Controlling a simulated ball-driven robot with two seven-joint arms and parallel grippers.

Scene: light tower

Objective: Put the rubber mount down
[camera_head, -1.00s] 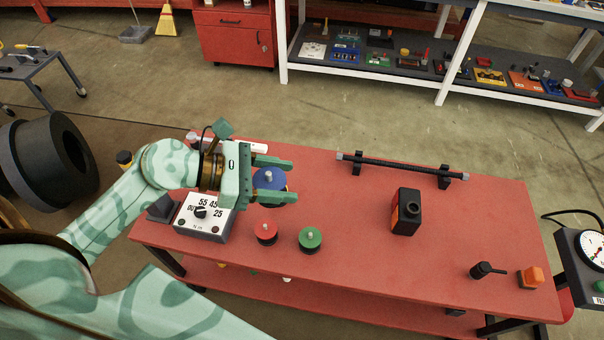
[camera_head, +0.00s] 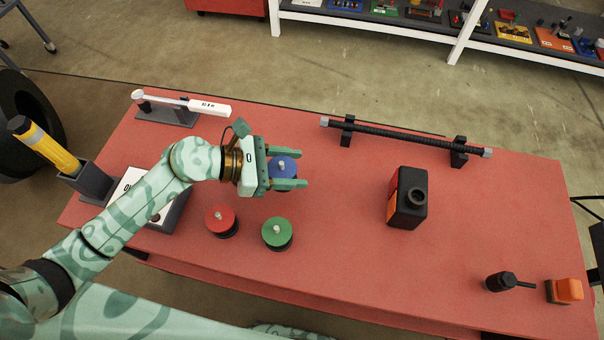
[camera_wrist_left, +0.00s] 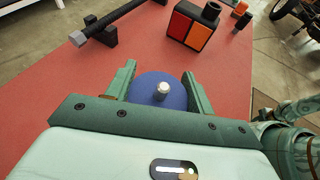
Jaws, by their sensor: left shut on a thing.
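The blue rubber mount (camera_head: 282,166), a disc with a pale stud on top, sits between the fingers of my left gripper (camera_head: 288,171), which is shut on it. The blue disc also shows between the fingers in the left wrist view (camera_wrist_left: 160,88). The mount is upright, at or just above the red table (camera_head: 340,230); I cannot tell whether its underside touches. A red mount (camera_head: 221,220) and a green mount (camera_head: 277,233) stand on the table in front of it. My right gripper is not in view.
A black rod (camera_head: 400,138) lies on two stands at the back. A black and orange block (camera_head: 408,197) stands to the right. A torque wrench (camera_head: 185,102) rests at the back left. Table between the mounts and block is clear.

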